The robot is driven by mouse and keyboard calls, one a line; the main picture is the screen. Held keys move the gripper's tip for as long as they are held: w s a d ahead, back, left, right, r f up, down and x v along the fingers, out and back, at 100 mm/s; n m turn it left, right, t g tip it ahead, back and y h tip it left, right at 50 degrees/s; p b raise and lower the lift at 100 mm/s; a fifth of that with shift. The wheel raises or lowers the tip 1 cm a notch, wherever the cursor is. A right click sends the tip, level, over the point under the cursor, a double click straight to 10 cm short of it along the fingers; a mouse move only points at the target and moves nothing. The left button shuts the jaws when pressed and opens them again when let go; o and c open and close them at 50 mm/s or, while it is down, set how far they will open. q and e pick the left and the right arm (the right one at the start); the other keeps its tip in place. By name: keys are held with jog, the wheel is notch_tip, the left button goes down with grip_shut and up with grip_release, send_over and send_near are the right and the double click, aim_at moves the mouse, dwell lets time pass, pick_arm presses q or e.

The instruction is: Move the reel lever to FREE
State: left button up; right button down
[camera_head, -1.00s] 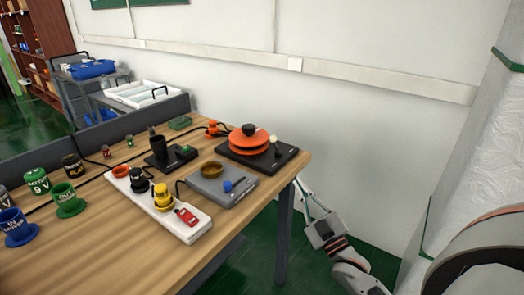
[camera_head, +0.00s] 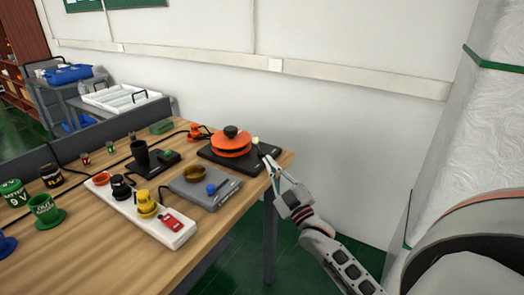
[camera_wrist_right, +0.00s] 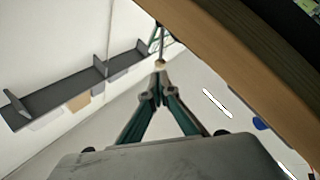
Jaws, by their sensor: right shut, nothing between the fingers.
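The reel (camera_head: 231,147) is an orange disc with a black knob on a black base at the table's far right corner. Its small lever has a pale tip (camera_head: 255,140) and stands at the base's right side. I cannot read any FREE marking. My right gripper (camera_head: 267,160) is shut and empty, with its fingertips at the base's right edge, close to the lever. In the right wrist view the fingertips (camera_wrist_right: 160,70) meet just below a small yellowish tip; I cannot tell whether they touch it. My left gripper is not in view.
A grey device (camera_head: 205,188) with a blue knob and a white strip (camera_head: 150,212) with coloured plugs stand left of the gripper. A black stand (camera_head: 150,160) and several coloured cups are further left. A white wall is behind; free floor lies right of the table.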

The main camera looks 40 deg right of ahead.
aim_at(257, 143)
jog(key=x, duration=0.5)
jog(key=shift+w, duration=0.35)
